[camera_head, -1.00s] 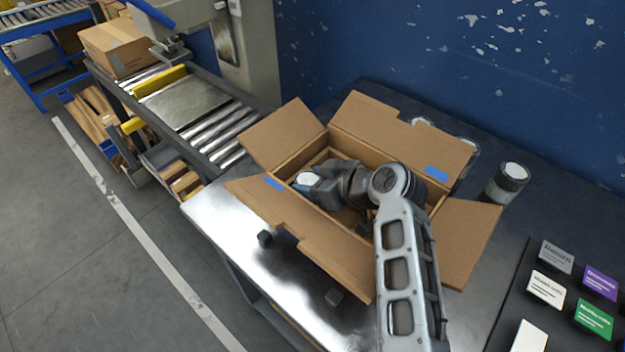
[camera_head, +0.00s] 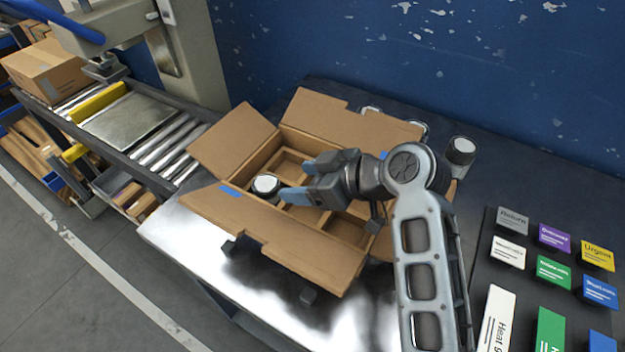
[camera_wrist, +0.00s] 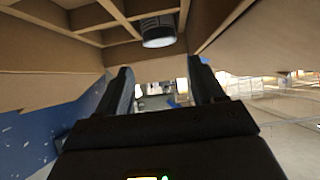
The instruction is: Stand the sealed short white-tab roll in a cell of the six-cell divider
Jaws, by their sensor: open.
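A short dark roll with a white top (camera_head: 266,184) stands in the left end cell of the six-cell divider (camera_head: 327,222) inside the open cardboard box. It looks upright. Its lower part is hidden by the cell walls and box side. My gripper (camera_head: 297,180) is open and empty, just right of the roll, with its fingers pointing toward it. In the wrist view the roll (camera_wrist: 158,40) shows in a corner cell beyond the open fingers, apart from them. Whether the roll is sealed or has a white tab is too small to tell.
The box flaps (camera_head: 232,142) are spread outward. Dark rolls with white tops, including one to the right (camera_head: 461,150), stand behind the box. Label cards (camera_head: 553,270) lie on a dark panel at right. A roller conveyor (camera_head: 165,150) runs at left. The steel table front is mostly clear.

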